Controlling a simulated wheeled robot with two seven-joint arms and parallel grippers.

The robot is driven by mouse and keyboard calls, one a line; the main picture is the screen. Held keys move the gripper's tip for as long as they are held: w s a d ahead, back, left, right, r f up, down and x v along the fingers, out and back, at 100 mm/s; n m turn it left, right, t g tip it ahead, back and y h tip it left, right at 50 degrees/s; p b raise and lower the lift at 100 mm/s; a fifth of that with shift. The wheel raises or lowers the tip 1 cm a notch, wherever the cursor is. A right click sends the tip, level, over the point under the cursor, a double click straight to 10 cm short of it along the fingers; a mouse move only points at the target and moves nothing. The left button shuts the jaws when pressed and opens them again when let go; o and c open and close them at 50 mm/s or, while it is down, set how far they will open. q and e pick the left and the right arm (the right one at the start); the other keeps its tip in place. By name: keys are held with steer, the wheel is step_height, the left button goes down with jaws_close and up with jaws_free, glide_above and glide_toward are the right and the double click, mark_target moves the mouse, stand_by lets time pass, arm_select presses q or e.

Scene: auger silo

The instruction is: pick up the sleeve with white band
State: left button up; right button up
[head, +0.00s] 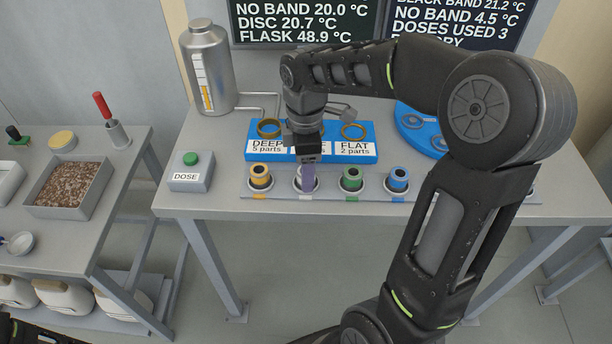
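The sleeve with white band (299,173) stands in the grey rack (330,187), second from the left, above a white mark. It is largely hidden by my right gripper (308,172), which points straight down over it. I cannot tell whether the fingers are closed on the sleeve. My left gripper is not in view.
Sleeves with orange (260,177), green (352,179) and blue (397,179) bands stand in the same rack. Behind it is a blue labelled block (368,153) with rings. A DOSE button box (191,172) and a metal flask (209,70) stand left.

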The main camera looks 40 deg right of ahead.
jaws_close()
stand_by(0.4)
